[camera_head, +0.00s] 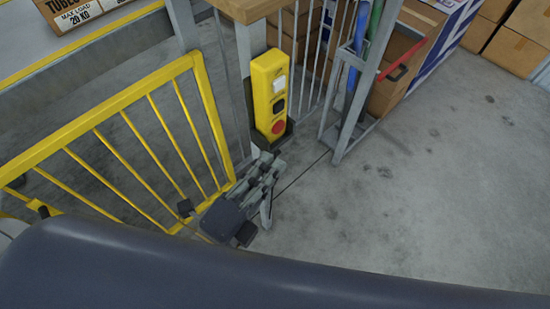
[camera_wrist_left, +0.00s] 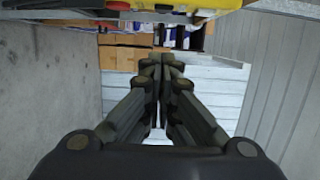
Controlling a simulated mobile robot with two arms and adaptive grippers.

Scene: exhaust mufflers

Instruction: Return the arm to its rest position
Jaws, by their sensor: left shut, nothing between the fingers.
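My left gripper (camera_head: 270,163) is shut and empty. In the head view it is near the middle, in front of and below the yellow control box (camera_head: 262,87), apart from it as far as I can tell. The box has a white, a black and a red button. In the left wrist view the gripper's dark fingers (camera_wrist_left: 162,62) meet at their tips with nothing between them. A yellow and grey edge runs across the top of that view. My right gripper is not in view.
A yellow barred gate (camera_head: 115,140) stands close to the left of the gripper. A metal rack (camera_head: 347,110) with blue and green poles stands to the right. Cardboard boxes (camera_head: 525,35) are at the back right. The grey floor (camera_head: 430,200) at right is clear.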

